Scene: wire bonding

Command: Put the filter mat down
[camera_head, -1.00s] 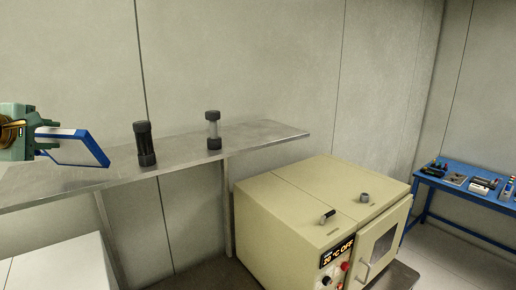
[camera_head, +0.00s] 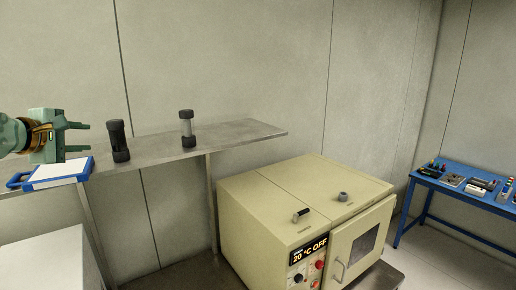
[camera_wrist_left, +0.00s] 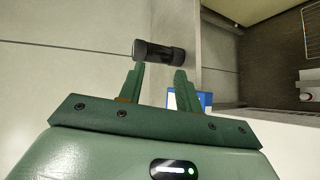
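The filter mat (camera_head: 58,172) is a white panel with a blue frame and a blue loop handle at its left end. It lies on the left part of the metal shelf in the head view. My left gripper (camera_head: 86,137) is just above it, open and empty, with its fingers pointing right. In the left wrist view the open fingers (camera_wrist_left: 159,82) show with nothing between them, and a blue and white part of the filter mat (camera_wrist_left: 190,100) shows behind the finger on the right. My right gripper is not in view.
A dark cylinder (camera_head: 119,141) and a grey cylinder with dark ends (camera_head: 187,128) stand on the metal shelf (camera_head: 236,131). The shelf's right end is clear. A cream oven (camera_head: 300,220) stands lower right, and a blue table (camera_head: 425,181) with small tools is far right.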

